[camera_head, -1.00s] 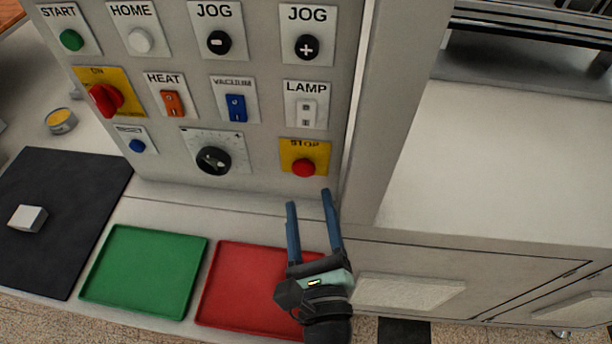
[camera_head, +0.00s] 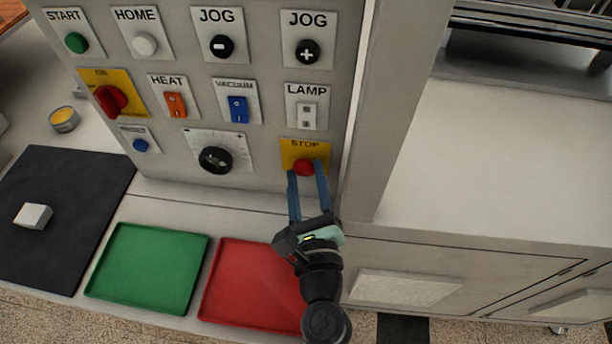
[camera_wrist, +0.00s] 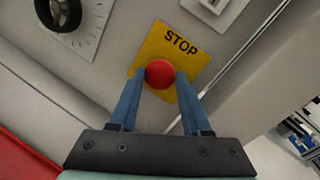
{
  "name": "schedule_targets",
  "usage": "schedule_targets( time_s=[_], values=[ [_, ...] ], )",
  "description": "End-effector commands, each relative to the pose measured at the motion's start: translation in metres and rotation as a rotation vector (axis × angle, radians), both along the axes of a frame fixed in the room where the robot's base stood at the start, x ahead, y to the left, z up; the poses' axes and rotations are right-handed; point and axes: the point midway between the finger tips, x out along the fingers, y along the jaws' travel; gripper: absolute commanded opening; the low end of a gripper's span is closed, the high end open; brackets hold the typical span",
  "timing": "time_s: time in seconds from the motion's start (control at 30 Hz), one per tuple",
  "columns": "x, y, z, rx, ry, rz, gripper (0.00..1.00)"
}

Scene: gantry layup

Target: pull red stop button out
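The red stop button (camera_head: 304,167) sits on a yellow plate marked STOP (camera_head: 292,147) at the lower right of the control panel. In the wrist view the button (camera_wrist: 159,74) shows between the two blue fingers of my gripper (camera_wrist: 154,88). In the head view my gripper (camera_head: 307,174) reaches up to the button from below, with a finger on each side. The fingers are apart. A gap seems to remain at the button's sides, though contact at the tips is hard to judge.
A rotary dial (camera_head: 215,159) is left of the button, and a lamp switch (camera_head: 307,114) is above it. A red tray (camera_head: 251,318) and a green tray (camera_head: 150,300) lie on the ledge below. A frame post (camera_head: 398,110) stands close on the right.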

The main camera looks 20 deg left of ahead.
Motion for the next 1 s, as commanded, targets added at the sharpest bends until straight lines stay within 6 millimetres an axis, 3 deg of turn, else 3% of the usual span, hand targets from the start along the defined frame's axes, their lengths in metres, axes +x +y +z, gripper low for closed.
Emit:
schedule_targets(
  time_s=[0.03, 0.1, 1.0],
  values=[
    [0.000, 0.000, 0.000, 0.000, 0.000, 0.001, 0.11],
    [0.000, 0.000, 0.000, 0.000, 0.000, 0.001, 0.00],
    [-0.012, -0.003, 0.000, 0.000, 0.000, 0.001, 0.00]
  ],
)
